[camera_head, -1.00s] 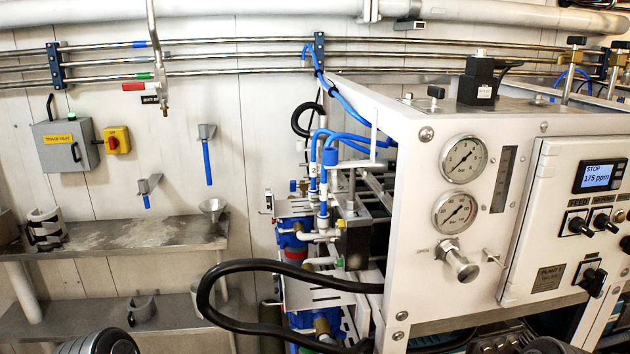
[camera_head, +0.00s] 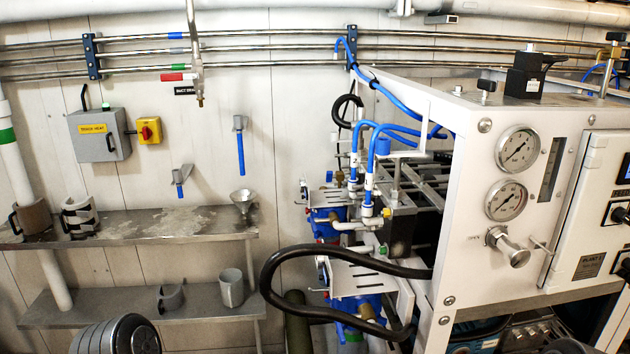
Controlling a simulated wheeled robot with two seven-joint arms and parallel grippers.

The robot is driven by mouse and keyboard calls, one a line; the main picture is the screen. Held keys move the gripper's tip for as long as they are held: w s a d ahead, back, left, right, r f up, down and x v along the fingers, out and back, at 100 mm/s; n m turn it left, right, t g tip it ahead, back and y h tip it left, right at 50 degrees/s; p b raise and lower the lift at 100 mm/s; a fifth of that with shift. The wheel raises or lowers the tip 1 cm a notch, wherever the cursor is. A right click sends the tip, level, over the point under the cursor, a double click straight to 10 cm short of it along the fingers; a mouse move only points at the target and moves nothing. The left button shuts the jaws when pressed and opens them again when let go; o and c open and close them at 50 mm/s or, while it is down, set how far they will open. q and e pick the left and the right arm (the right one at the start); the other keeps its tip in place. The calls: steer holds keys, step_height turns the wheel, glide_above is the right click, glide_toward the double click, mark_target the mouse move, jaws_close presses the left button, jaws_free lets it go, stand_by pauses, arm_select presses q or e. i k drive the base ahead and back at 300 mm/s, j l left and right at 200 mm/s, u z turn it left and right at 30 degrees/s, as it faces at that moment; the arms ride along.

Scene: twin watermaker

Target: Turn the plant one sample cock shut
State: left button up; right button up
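The white plant frame (camera_head: 462,180) stands at the right. Its front carries two round gauges, the upper gauge (camera_head: 517,149) and the lower gauge (camera_head: 506,200). Below them is a metal knob (camera_head: 510,250) with a small lever (camera_head: 541,246) to its right. I cannot tell for certain which fitting is the plant one sample cock, or its position; the nameplate (camera_head: 588,266) is too small to read surely. Neither gripper is in view.
A black hose (camera_head: 350,252) loops out left of the frame, near blue tubes (camera_head: 363,150) and fittings. At left are a steel shelf (camera_head: 160,222), a lower shelf (camera_head: 195,300) with cups, a grey box (camera_head: 98,135) and a yellow-red switch (camera_head: 148,130).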

mark_target(329, 175)
steer(key=j, duration=0.25)
steer(key=k+j, duration=0.1)
steer(key=j+z, duration=0.15)
steer(key=z, duration=0.15)
steer(key=j+z, duration=0.15)
steer(key=z, duration=0.2)
steer(key=i+j+z, duration=0.15)
steer(key=j+z, duration=0.15)
steer(key=j, duration=0.7)
steer(key=i+j+z, duration=0.1)
steer(key=j+z, duration=0.2)
steer(key=j, duration=0.7)
